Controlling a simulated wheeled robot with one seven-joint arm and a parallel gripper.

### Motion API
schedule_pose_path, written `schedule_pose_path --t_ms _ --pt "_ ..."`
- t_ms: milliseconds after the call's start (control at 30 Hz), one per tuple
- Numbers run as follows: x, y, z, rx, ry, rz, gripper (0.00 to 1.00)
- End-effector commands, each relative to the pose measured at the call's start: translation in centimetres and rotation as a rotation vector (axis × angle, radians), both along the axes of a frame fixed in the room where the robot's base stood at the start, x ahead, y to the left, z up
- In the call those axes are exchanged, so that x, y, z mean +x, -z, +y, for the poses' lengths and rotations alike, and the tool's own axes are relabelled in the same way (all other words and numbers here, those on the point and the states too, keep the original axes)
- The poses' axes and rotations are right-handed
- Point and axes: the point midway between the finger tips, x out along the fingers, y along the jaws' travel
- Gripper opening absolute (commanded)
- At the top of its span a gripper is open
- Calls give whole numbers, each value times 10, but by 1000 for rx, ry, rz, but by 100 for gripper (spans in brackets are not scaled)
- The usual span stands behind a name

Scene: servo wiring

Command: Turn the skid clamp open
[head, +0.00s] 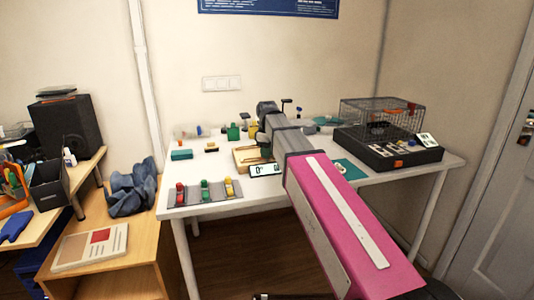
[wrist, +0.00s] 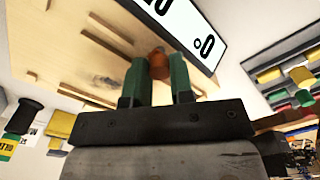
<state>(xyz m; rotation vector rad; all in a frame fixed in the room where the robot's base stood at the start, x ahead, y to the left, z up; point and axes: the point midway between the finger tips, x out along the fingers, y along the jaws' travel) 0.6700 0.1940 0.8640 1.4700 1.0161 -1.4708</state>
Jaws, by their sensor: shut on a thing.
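The wooden skid (head: 243,157) lies on the white table in the head view, partly hidden behind my arm. In the wrist view its pale wooden board (wrist: 60,40) fills the upper left. A small orange knob (wrist: 158,64), which looks like the skid clamp's handle, stands between the green fingertips of my gripper (wrist: 157,78). The gripper is shut on this knob. A white display (wrist: 195,30) with black digits stands beside the skid; it also shows in the head view (head: 265,170). The fingertips are hidden in the head view.
A grey rack (head: 200,190) with red, green and yellow parts lies at the table's front left. A black unit (head: 388,150) with a wire cage (head: 382,117) stands at the right. A teal box (head: 181,155) and several small items are at the back left.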

Motion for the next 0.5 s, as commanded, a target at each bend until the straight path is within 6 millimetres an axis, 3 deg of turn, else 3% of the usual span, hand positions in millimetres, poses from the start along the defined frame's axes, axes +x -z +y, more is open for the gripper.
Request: schedule_pose_path --t_ms 500 --pt "0 0 0 1 -68 -1 0"
